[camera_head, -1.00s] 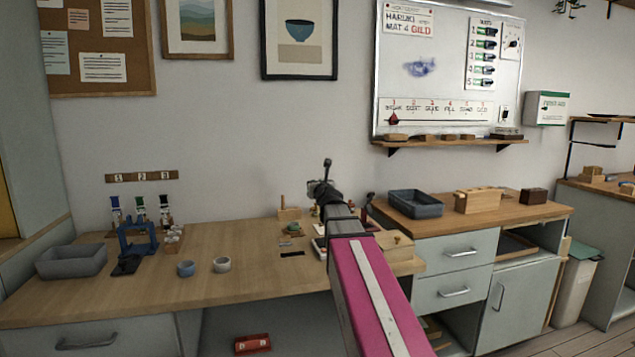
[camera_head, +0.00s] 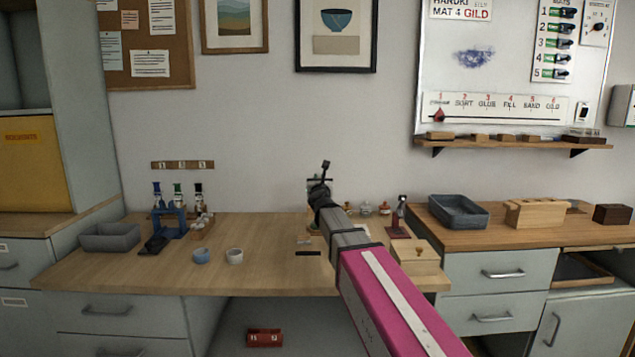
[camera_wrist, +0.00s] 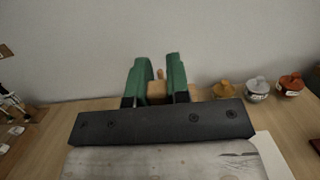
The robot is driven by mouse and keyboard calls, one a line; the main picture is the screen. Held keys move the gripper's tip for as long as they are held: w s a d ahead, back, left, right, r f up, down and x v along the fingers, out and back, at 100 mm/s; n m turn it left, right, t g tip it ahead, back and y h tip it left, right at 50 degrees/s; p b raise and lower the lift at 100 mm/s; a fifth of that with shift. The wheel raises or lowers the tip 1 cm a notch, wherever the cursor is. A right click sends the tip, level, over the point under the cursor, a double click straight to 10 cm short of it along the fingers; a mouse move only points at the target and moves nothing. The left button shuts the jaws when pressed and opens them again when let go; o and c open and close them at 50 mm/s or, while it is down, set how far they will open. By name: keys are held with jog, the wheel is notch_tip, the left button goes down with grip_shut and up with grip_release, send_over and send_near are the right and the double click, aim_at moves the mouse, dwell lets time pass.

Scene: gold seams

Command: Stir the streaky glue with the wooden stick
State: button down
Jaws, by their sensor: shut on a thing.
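My gripper (camera_wrist: 155,78) has green fingers, shut on a light wooden piece (camera_wrist: 157,90) that I take to be the wooden stick. Its full length is hidden, and a thin rounded tip shows above it. In the head view my gripper is mostly hidden behind my wrist, over the back of the wooden bench (camera_head: 265,280). Two small cups, one blue (camera_head: 201,256) and one whitish (camera_head: 234,256), stand on the bench left of my arm. I cannot tell their contents, nor which vessel holds the streaky glue.
Lidded jars (camera_wrist: 257,90) stand at the right in the wrist view. A grey tray (camera_head: 110,238), a blue stand (camera_head: 170,222) and small bottles are at the bench's left. A wooden box (camera_head: 415,258) is right of my arm. The bench's front middle is clear.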

jog(key=shift+s+a+f, duration=0.15)
jog(key=shift+f, duration=0.7)
jog(key=shift+s+a+f, duration=0.1)
jog(key=shift+s+f, duration=0.05)
jog(key=shift+f, duration=0.7)
jog(key=shift+s+a+f, duration=0.15)
jog(key=shift+f, duration=0.7)
jog(key=shift+w+f, duration=0.25)
jog(key=shift+f, duration=0.65)
jog(key=shift+w+f, duration=0.2)
jog(key=shift+f, duration=0.7)
